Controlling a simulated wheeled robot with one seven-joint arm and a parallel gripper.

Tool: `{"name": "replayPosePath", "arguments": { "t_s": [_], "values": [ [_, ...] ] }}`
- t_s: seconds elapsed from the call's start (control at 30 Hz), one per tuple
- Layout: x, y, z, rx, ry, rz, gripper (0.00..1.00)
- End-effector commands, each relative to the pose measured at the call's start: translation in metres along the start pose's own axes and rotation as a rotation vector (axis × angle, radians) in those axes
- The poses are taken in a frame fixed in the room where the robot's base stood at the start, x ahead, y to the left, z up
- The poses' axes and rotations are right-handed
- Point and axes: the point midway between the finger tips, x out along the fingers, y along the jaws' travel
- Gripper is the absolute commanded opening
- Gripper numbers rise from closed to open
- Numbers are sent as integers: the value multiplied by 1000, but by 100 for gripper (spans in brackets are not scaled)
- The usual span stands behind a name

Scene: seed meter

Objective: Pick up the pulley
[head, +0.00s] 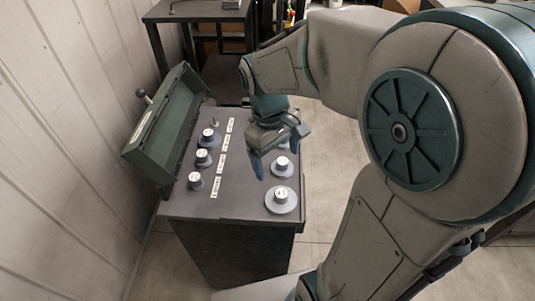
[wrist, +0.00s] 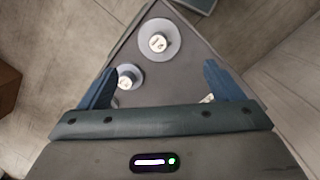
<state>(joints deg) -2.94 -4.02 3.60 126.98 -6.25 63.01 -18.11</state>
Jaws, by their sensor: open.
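Several grey pulleys with white hubs stand on the dark bench top. In the head view a large pulley (head: 281,201) sits at the near right corner, and a smaller pulley (head: 282,167) is behind it. Three more, such as this small pulley (head: 203,158), stand in a left row beside white labels. My gripper (head: 273,158) is open above the bench, left of the smaller right-hand pulley. In the wrist view my gripper (wrist: 160,85) has its blue fingers apart, with a pulley (wrist: 129,77) between them and the large pulley (wrist: 159,41) beyond. Parts of others are hidden by the gripper.
A green open housing (head: 165,130) with a black-knobbed lever stands along the bench's left edge, near the wall. The bench (head: 235,204) has bare room at its front. A dark table (head: 200,14) is behind. Open floor lies to the right.

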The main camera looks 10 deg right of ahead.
Motion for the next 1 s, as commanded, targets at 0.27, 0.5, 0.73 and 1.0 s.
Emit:
{"name": "replayPosePath", "arguments": {
  "t_s": [0.27,0.5,0.73,1.0],
  "values": [
    [19,3,-30,-174,-124,-19,87],
    [51,3,-27,-190,-140,-24,87],
    [93,3,-22,-188,-138,-23,87],
    [113,3,-19,-187,-138,-23,87]
  ]
}}
